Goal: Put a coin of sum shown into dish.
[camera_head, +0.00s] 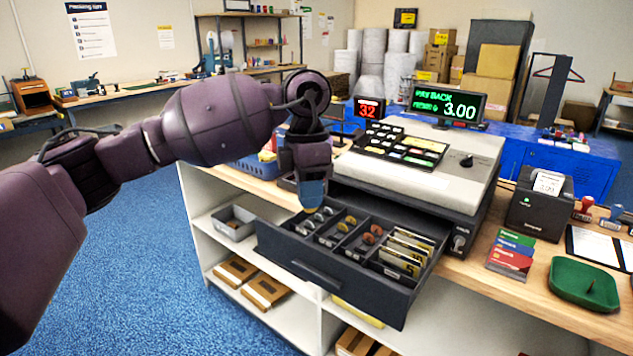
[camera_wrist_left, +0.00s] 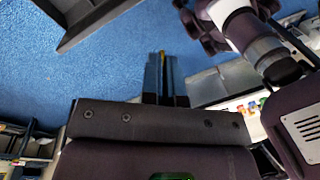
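The display (camera_head: 447,102) reads PAY BACK and 3.00 in green. The cash drawer (camera_head: 330,274) is pulled out below the till (camera_head: 432,160). Its compartments hold silvery coins (camera_head: 318,217), yellowish coins (camera_head: 346,223), reddish coins (camera_head: 372,235) and banknotes (camera_head: 405,254). The green dish (camera_head: 575,293) sits on the counter at the right. My left gripper (camera_head: 313,196) points down over the drawer's back left part, above the silvery coins. Its blue fingers are close together in the left wrist view (camera_wrist_left: 161,78); any gap or held coin cannot be made out. My right gripper is out of view.
Colored cards (camera_head: 511,254), a receipt printer (camera_head: 540,205) and a clipboard (camera_head: 597,248) stand between or near till and dish. A red display (camera_head: 369,108) shows 32. A blue basket (camera_head: 257,167) is behind my left arm. Counter left of the dish is narrow.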

